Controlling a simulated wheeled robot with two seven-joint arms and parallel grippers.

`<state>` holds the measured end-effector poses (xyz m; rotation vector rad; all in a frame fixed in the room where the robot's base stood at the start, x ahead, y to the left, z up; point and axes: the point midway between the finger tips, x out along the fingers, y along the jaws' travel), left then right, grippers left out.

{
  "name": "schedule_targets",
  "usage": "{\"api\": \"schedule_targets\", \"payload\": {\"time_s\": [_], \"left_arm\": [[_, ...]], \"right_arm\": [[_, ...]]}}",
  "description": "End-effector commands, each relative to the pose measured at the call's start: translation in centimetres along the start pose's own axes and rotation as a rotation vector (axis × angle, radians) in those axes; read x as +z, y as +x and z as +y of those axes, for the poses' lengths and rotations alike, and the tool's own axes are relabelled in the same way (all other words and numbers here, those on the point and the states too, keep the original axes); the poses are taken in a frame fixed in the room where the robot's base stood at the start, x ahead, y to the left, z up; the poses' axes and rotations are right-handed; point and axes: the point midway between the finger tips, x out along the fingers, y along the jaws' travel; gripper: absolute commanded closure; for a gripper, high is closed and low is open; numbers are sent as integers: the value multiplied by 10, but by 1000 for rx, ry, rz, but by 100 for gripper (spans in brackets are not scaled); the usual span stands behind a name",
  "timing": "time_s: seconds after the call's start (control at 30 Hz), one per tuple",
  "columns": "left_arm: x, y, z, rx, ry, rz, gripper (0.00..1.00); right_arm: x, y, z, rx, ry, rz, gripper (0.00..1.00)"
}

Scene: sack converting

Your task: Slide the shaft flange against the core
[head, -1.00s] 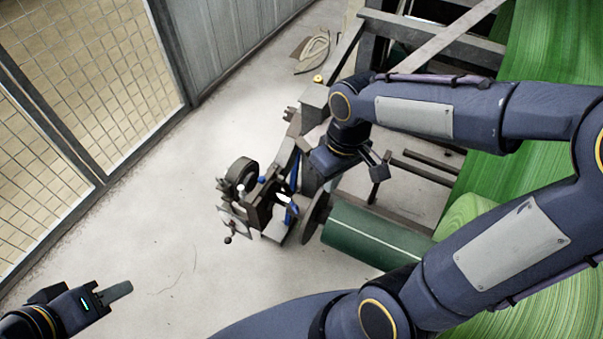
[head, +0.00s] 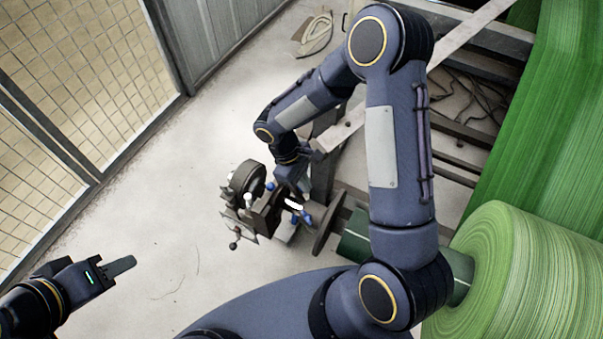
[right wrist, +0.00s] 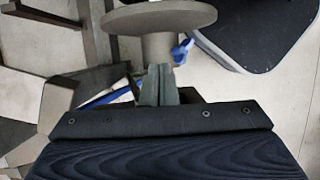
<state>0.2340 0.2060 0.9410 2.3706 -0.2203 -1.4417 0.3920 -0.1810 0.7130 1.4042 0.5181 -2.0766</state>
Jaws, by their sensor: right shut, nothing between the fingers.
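The shaft flange (head: 330,224) is a dark round disc on the shaft, beside the near end of the dark green core (head: 354,238). My right gripper (head: 291,181) is over the shaft's end mechanism, on the side of the flange away from the core. Its shut, empty fingers (right wrist: 158,84) are close to the hub; contact is unclear. My left gripper (head: 120,267) is far off at lower left, with its finger gap not visible.
A large light green roll (head: 520,270) surrounds the core at right. The shaft end carries a dark wheel (head: 247,178), a bracket and blue parts. Frame beams (head: 470,150) stand behind. A mesh fence (head: 75,80) is at left; the floor between is clear.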

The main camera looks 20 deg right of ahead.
Motion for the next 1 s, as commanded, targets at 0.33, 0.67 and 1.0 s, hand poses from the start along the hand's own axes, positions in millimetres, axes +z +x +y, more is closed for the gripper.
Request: {"api": "schedule_targets", "payload": {"time_s": [0.33,0.67,1.0], "left_arm": [[-1,-2,1,0,0,0,64],[-2,-4,2,0,0,0,64],[1,2,-1,0,0,0,64]], "right_arm": [[22,50,0,-2,1,0,100],[38,57,0,-1,1,1,100],[47,64,0,0,1,-1,100]]}}
